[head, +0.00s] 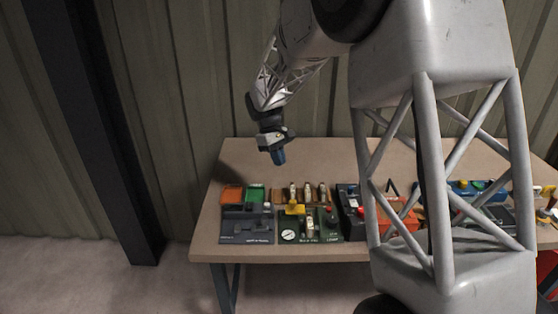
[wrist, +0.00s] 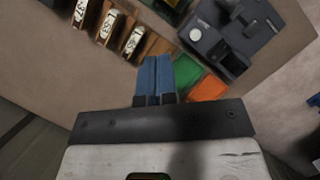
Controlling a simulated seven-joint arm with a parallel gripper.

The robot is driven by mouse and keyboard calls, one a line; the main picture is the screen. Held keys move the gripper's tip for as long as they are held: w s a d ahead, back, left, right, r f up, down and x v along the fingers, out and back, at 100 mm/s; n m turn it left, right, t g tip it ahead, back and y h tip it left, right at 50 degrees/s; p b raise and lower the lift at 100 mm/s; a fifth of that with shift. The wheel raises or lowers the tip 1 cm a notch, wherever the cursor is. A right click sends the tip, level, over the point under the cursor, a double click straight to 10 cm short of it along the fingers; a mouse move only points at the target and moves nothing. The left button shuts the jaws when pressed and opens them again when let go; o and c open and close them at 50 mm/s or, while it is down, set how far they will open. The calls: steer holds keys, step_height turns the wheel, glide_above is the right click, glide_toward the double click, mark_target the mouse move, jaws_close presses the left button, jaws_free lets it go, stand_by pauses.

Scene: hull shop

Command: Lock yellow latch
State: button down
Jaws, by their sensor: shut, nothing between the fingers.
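A small yellow part (head: 295,208), which looks like the yellow latch, sits on the bench between a wooden rack and a dark green panel. Its position, locked or unlocked, is too small to tell. My gripper (head: 279,157) hangs above the back of the bench, up and left of the yellow part and apart from it. In the wrist view its blue fingers (wrist: 154,78) are pressed together with nothing between them. The yellow part is not clearly visible in the wrist view.
A wooden rack (wrist: 158,46) holds several white-labelled pieces. Orange (head: 232,195) and green (head: 255,194) blocks lie left of it, behind a grey latch unit (head: 246,228). A green panel (head: 326,237) has a gauge. My arm hides part of the bench's right side. The back of the bench (head: 330,155) is clear.

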steer(key=s+a+f+n+t+h, duration=0.3)
steer(key=s+a+n+t+h, duration=0.1)
steer(key=s+n, duration=0.3)
steer(key=s+a+f+n+t+h, duration=0.4)
steer(key=s+a+n+t+h, duration=0.1)
steer(key=s+a+n, duration=0.2)
steer(key=shift+s+f, duration=0.2)
steer(key=shift+s, duration=0.35)
steer(key=shift+d, duration=0.1)
glide_toward(295, 208)
steer(key=shift+w+d+f, duration=0.1)
steer(key=shift+w+d, duration=0.6)
steer(key=shift+d, duration=0.35)
steer(key=shift+w+d, duration=0.25)
steer(key=shift+d, duration=0.25)
steer(key=shift+w+d, duration=0.2)
steer(key=shift+d, duration=0.25)
